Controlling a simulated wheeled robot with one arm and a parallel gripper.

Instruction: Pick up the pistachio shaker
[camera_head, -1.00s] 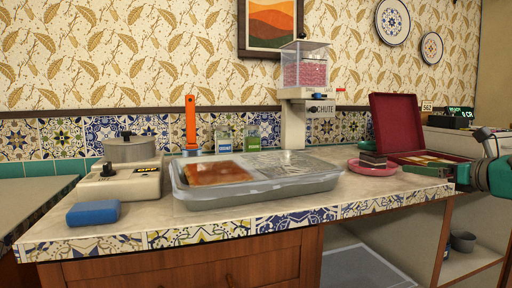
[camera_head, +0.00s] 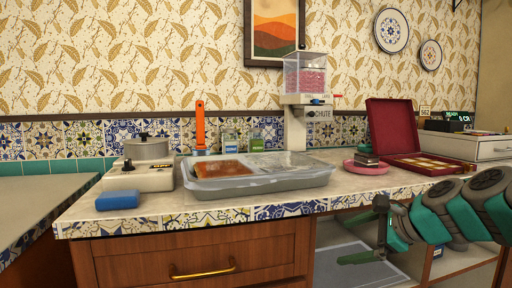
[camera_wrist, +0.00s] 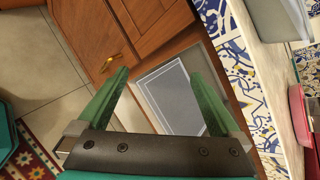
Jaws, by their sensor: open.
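Two small shakers stand side by side at the back of the counter, against the tiles. The right one (camera_head: 256,140) has a green label and the left one (camera_head: 230,140) a blue label. The print is too small to read; by colour, the green one looks like the pistachio shaker. My gripper (camera_head: 341,240) is open and empty at the lower right, low in front of the counter and well away from both shakers. In the wrist view, its two green fingers (camera_wrist: 158,76) are spread with nothing between them. Neither shaker shows in the wrist view.
A lidded tray (camera_head: 262,183) fills the counter in front of the shakers. An orange-handled tool (camera_head: 200,125) stands to their left, a dispenser (camera_head: 300,95) to their right. A pink plate (camera_head: 366,168) and open red case (camera_head: 392,128) are further right. Cabinet drawers (camera_head: 200,258) lie below.

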